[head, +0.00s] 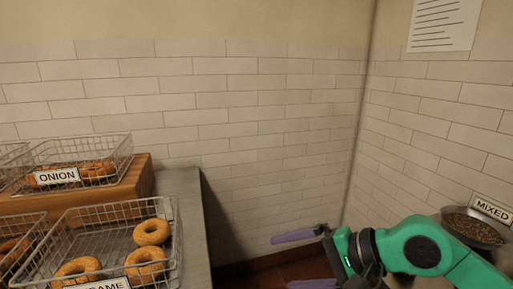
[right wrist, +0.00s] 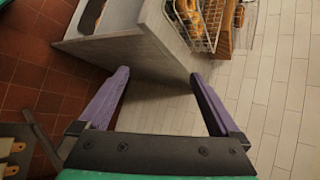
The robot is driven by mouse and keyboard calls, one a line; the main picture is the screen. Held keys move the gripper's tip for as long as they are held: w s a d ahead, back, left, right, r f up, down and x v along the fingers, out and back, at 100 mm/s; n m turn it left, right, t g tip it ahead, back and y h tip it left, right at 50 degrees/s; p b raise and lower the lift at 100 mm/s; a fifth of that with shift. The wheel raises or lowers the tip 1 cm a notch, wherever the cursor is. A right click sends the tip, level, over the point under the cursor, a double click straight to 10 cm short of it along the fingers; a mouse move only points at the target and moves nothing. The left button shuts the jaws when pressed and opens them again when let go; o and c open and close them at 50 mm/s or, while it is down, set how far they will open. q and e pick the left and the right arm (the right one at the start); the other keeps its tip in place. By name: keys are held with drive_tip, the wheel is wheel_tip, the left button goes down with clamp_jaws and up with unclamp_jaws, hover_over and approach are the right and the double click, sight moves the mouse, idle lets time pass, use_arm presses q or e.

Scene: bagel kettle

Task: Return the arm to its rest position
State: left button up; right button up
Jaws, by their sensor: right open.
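My right gripper (head: 305,260) is at the lower right of the head view, on a green arm with two purple fingers. Its fingers are spread apart with nothing between them, over the open gap beside the counter. In the right wrist view the open fingers (right wrist: 160,88) point toward the grey counter end and the tiled wall. My left gripper is in neither view.
A grey counter (head: 183,200) holds a wire basket of bagels (head: 178,235) and a wooden riser (head: 141,180) with an ONION basket (head: 123,160). A MIXED bowl (head: 478,232) sits at the right, close to my right arm. Tiled walls meet behind the gap.

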drive_tip(key=s+a+r+m+y, duration=0.1)
drive_tip(key=a+r+m+y, duration=0.3)
drive_tip(key=a+r+y, duration=0.15)
drive_tip(key=w+d+r+m+t, duration=0.35)
drive_tip(key=m+t, duration=0.25)
drive_tip(key=m, duration=0.4)
drive_tip(key=w+d+r+m+t, duration=0.2)
drive_tip(key=d+r+m+t, duration=0.15)
drive_tip(key=m+t, duration=0.45)
drive_tip(key=w+d+f+m+g+h, duration=0.1)
drive_tip(key=w+d+f+m+h, duration=0.1)
drive_tip(key=d+f+m+h, duration=0.9)
drive_tip(key=w+d+f+m+g+h, duration=0.1)
drive_tip(key=d+f+m+h, duration=0.3)
drive_tip(key=m, duration=1.2)
drive_tip(key=s+f+m+g, duration=0.65)
drive_tip(key=s+f, duration=0.35)
drive_tip(key=f, duration=0.3)
drive_tip(key=s+f+m+g, duration=0.65)
drive_tip(key=s+f, duration=0.35)
drive_tip(key=f, duration=0.3)
wheel_tip(320, 180, down, 20)
drive_tip(key=g, duration=0.2)
drive_tip(key=s+d+f+g+p, duration=0.1)
drive_tip(key=s+d+f, duration=0.1)
drive_tip(key=s+f, duration=1.3)
drive_tip(key=s, duration=0.3)
drive_tip(key=shift+s+d+f+n, duration=0.25)
drive_tip(key=shift+d+f+n, duration=0.1)
drive_tip(key=shift+d+n, duration=0.05)
